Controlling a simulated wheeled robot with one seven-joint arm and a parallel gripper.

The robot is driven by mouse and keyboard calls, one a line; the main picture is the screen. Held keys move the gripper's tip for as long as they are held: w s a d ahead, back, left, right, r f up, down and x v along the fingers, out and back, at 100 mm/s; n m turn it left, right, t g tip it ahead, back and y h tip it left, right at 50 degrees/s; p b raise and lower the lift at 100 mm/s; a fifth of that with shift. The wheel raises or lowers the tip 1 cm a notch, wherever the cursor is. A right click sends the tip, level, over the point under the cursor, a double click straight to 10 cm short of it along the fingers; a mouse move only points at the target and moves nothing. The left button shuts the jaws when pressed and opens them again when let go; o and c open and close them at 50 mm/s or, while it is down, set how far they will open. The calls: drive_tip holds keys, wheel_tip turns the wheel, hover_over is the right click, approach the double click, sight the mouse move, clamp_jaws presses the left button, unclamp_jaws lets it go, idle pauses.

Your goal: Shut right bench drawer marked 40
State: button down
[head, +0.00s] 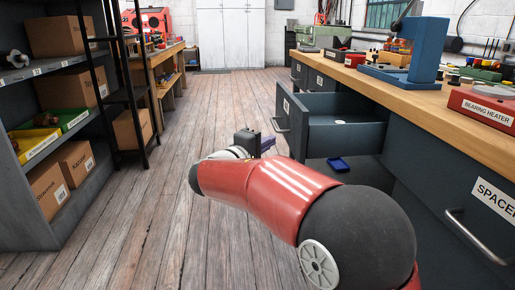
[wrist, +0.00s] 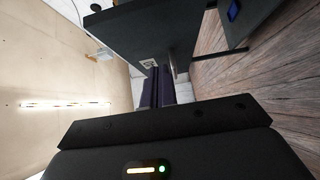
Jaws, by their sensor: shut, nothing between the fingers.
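The dark grey bench drawer (head: 283,125) stands pulled out from the bench at the right of the head view. A small white label and a bar handle are on its front; the label is too small to read. In the wrist view the drawer front (wrist: 150,30) appears sideways, with its label and handle just beyond the fingertips. My gripper (head: 268,144) is shut and empty, in front of and slightly below the drawer front. Its dark fingers also show in the wrist view (wrist: 157,88). I cannot tell whether they touch the drawer.
A small blue tray (head: 341,164) lies low beneath the open drawer. The wooden bench top (head: 420,96) carries a blue press and a red bearing heater (head: 484,106). A shelf (head: 40,72) with boxes stands at left. The plank floor (head: 215,110) between is clear.

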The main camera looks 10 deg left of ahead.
sight(295, 134)
drive_tip(key=shift+w+d, duration=0.5)
drive_tip(key=shift+d, duration=0.35)
drive_tip(key=shift+w+d, duration=0.55)
drive_tip(key=shift+d, duration=0.25)
drive_tip(key=shift+w+d, duration=0.5)
drive_tip(key=shift+d, duration=0.35)
